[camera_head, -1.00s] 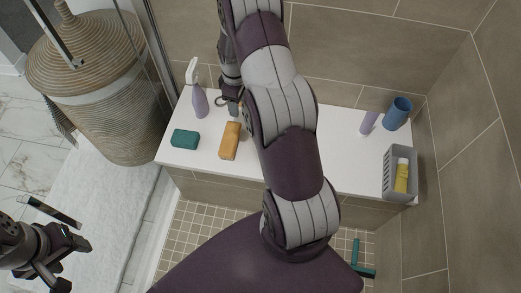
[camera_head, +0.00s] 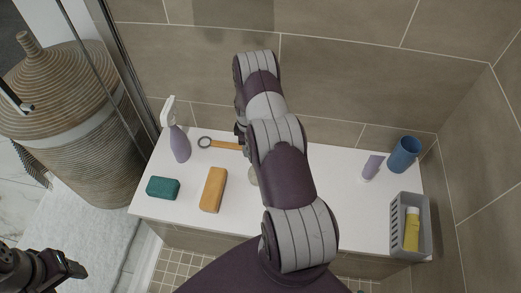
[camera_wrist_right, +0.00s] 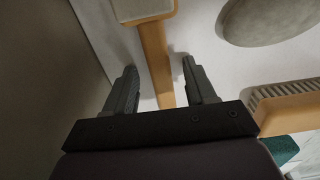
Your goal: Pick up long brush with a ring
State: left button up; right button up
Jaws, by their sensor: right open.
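The long brush lies on the white bench (camera_head: 330,190) near the back wall. Its dark ring (camera_head: 204,142) and part of its orange-brown handle (camera_head: 225,146) show left of my right arm. The arm hides the rest. In the right wrist view, the handle (camera_wrist_right: 155,58) passes between the fingers of my right gripper (camera_wrist_right: 160,88), with a visible gap on both sides. A wider wooden block (camera_wrist_right: 143,10) shows at the handle's upper end. My right gripper is open. My left gripper (camera_head: 72,270) is at the lower left, away from the bench; its jaws are unclear.
A spray bottle (camera_head: 179,142), a teal block (camera_head: 163,188) and an orange-brown brush (camera_head: 213,190) stand or lie left of my arm. A pale round object (camera_head: 253,177) is partly hidden. A purple tube (camera_head: 372,167), blue cup (camera_head: 404,154) and grey basket (camera_head: 397,240) are at right.

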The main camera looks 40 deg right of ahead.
jog(key=shift+r, duration=0.1)
jog(key=shift+c, duration=0.3)
grip_shut()
jog(key=shift+r, duration=0.15)
